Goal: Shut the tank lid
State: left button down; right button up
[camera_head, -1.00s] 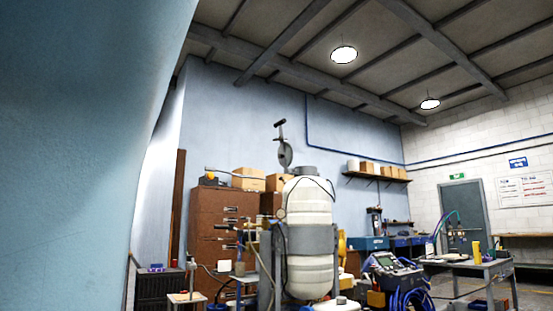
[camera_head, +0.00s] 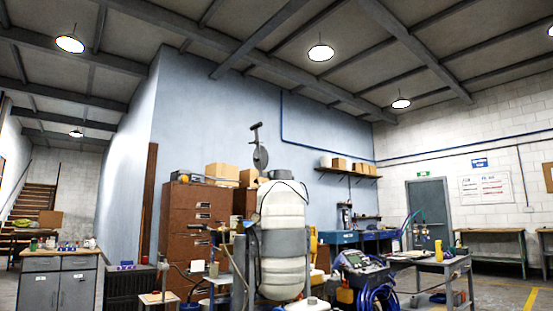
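A white tank (camera_head: 283,238) with a grey band stands upright in the middle of the head view, some way off. Its round grey lid (camera_head: 260,158) stands up on edge above the tank's top left, with a dark T-shaped handle (camera_head: 255,127) rising over it. The lid is open, and the grey neck (camera_head: 281,174) shows on top of the tank. Neither of my grippers is in view.
A brown drawer cabinet (camera_head: 193,225) with boxes on top stands behind the tank on the left. A grey cabinet (camera_head: 58,281) is at the far left. A machine with blue hoses (camera_head: 366,280) and a metal table (camera_head: 440,268) stand to the right. Open floor shows at far right.

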aim_at(260, 156)
jog(key=i+j+u, duration=0.15)
jog(key=u, duration=0.15)
jog(key=i+j+u, duration=0.3)
jog(key=i, duration=0.2)
jog(key=i+j+u, duration=0.15)
jog(key=i+u, duration=0.15)
jog(key=i, duration=0.25)
jog(key=i+u, duration=0.3)
jog(key=i, duration=0.25)
jog(key=i+j+z, duration=0.1)
jog(key=i+z, duration=0.25)
jog(key=i+j+z, duration=0.3)
jog(key=i, duration=0.25)
